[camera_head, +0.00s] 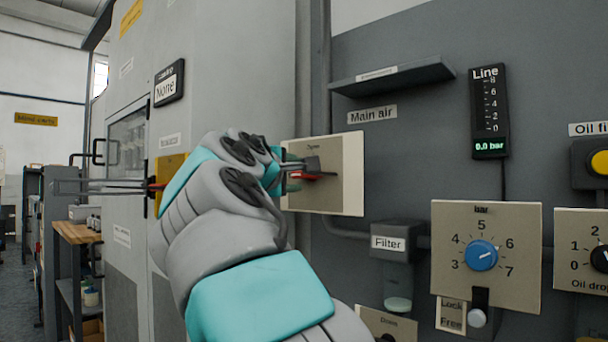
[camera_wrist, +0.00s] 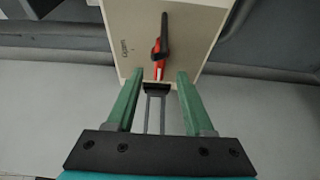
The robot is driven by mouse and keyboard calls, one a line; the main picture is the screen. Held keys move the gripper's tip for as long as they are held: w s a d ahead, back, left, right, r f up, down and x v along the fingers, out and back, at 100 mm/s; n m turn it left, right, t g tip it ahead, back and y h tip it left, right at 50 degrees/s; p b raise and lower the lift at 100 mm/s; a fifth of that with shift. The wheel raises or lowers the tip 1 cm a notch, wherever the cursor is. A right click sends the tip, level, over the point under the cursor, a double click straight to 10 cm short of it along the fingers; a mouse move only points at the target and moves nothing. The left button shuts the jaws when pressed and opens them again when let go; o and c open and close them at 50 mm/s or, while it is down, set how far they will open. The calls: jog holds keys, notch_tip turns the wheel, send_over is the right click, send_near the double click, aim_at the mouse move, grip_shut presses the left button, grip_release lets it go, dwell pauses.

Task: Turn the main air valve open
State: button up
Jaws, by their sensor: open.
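The main air valve is a beige plate (camera_head: 350,180) under a "Main air" label (camera_head: 372,114). Its red and dark lever (camera_head: 318,175) lies roughly horizontal in the head view, with its red end toward my gripper. "Open" is printed on the plate above the lever. In the wrist view the lever (camera_wrist: 162,45) runs up the picture, red end nearest me. My gripper (camera_wrist: 159,70) is open, its green fingers on either side of the lever's red end; I cannot tell whether they touch it. My arm hides most of the gripper in the head view.
The line display (camera_head: 488,146) reads 0.0 bar. A small shelf (camera_head: 395,75) juts out above the valve. A filter (camera_head: 397,268) and a pressure dial plate (camera_head: 487,215) stand lower right. A grey cabinet (camera_head: 225,70) stands left, with a yellow plate (camera_head: 171,170) behind my arm.

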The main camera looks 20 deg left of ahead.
jog(key=shift+w+p, duration=0.55)
jog(key=shift+w, duration=2.05)
grip_shut()
